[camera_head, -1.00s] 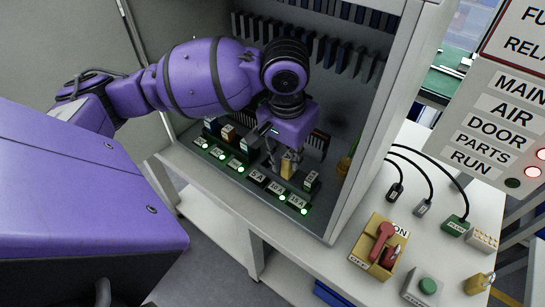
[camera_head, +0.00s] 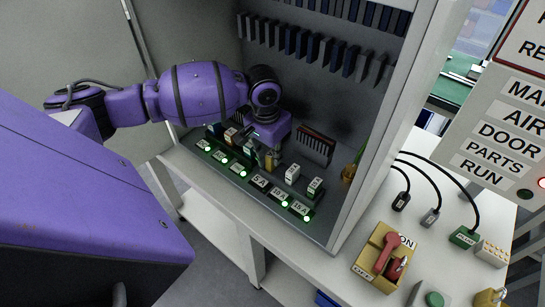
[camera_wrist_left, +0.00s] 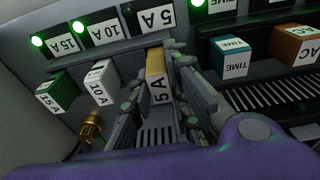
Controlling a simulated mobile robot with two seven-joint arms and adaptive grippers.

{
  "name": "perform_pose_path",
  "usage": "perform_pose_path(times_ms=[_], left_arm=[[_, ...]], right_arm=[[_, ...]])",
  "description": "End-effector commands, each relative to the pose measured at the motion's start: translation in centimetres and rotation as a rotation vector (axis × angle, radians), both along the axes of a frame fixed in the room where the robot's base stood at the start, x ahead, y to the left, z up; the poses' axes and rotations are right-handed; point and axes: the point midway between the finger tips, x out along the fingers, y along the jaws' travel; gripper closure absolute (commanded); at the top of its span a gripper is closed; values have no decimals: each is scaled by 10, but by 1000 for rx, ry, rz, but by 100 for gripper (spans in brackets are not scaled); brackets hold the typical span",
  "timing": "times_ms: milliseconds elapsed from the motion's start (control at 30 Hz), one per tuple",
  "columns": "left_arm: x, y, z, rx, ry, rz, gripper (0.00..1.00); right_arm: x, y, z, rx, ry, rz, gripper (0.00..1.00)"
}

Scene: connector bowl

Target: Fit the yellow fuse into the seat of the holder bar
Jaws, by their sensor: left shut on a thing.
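The yellow fuse (camera_wrist_left: 156,75), marked 5 A, sits between the fingers of my left gripper (camera_wrist_left: 156,100) in the left wrist view. The gripper is shut on it. In the head view the left gripper (camera_head: 267,160) hides most of the fuse. The holder bar (camera_head: 250,185) runs along the cabinet's front edge with labels and green lamps. The fuse is in line with the 5 A label (camera_wrist_left: 153,20), beside the white 10 A fuse (camera_wrist_left: 100,82). The fingers hide its lower end, so I cannot tell whether it is in the seat. The right gripper is not in view.
The white 10 A fuse (camera_head: 292,173) and green 15 A fuse (camera_head: 315,186) stand to the right. Several other blocks stand to the left. A rack of cards (camera_head: 316,146) is behind. The cabinet's right wall (camera_head: 375,130) bounds the space.

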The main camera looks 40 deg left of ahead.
Motion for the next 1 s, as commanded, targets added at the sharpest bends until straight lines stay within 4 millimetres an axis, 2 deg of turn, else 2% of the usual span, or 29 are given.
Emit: perform_pose_path(times_ms=[33,100,467,500,600,900,1000], left_arm=[[-1,0,-9,1,3,0,100],[0,0,-12,1,0,0,100],[0,0,-15,0,-1,0,100],[0,0,-15,1,-1,0,78],[0,0,-15,1,-1,0,65],[0,0,-14,1,-1,0,65],[0,0,-9,3,-2,-1,65]], right_arm=[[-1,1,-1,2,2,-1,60],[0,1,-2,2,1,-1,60],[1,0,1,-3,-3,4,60],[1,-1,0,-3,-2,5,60],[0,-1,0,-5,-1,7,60],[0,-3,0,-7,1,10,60],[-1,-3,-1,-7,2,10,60]])
